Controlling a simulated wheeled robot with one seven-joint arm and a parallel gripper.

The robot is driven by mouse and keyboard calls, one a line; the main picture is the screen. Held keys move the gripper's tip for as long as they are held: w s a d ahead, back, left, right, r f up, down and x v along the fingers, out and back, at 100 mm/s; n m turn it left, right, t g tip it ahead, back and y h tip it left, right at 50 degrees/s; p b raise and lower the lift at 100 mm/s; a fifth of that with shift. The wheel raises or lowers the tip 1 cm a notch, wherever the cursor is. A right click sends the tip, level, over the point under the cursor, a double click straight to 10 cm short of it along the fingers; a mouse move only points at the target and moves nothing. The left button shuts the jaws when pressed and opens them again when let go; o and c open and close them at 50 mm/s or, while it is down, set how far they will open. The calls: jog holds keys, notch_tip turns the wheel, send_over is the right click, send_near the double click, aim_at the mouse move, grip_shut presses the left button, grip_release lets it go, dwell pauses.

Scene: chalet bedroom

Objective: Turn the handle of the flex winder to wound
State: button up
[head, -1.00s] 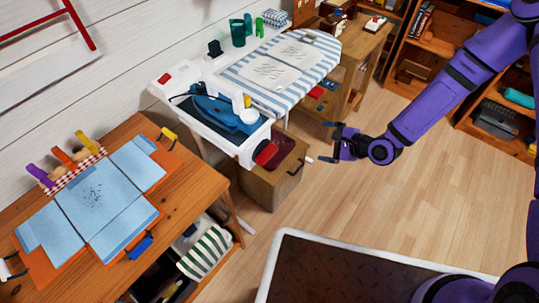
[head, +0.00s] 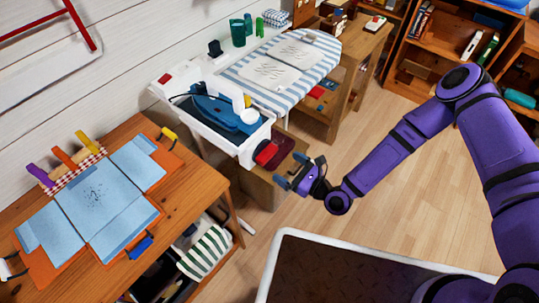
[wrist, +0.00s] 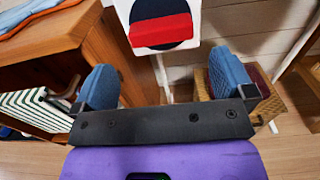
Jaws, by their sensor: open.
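The flex winder is at the near end of the ironing board. Its red handle (head: 266,152) sticks out from the white end face (head: 246,152). In the wrist view the red handle (wrist: 161,31) is a bar lying nearly level across a black disc (wrist: 155,9) on the white panel. My gripper (head: 290,170) is just right of and a little below the handle, apart from it. In the wrist view its two blue fingers (wrist: 165,82) are wide open and empty, with the handle ahead between them.
A blue iron (head: 222,110) rests on the ironing board (head: 262,80). A wooden table (head: 170,205) with folded blue cloth is at left. A dark-topped surface with a white rim (head: 285,236) is in front. Open floor lies right.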

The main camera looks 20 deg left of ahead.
aim_at(271, 157)
jog(key=x, duration=0.8)
jog(key=c, duration=0.6)
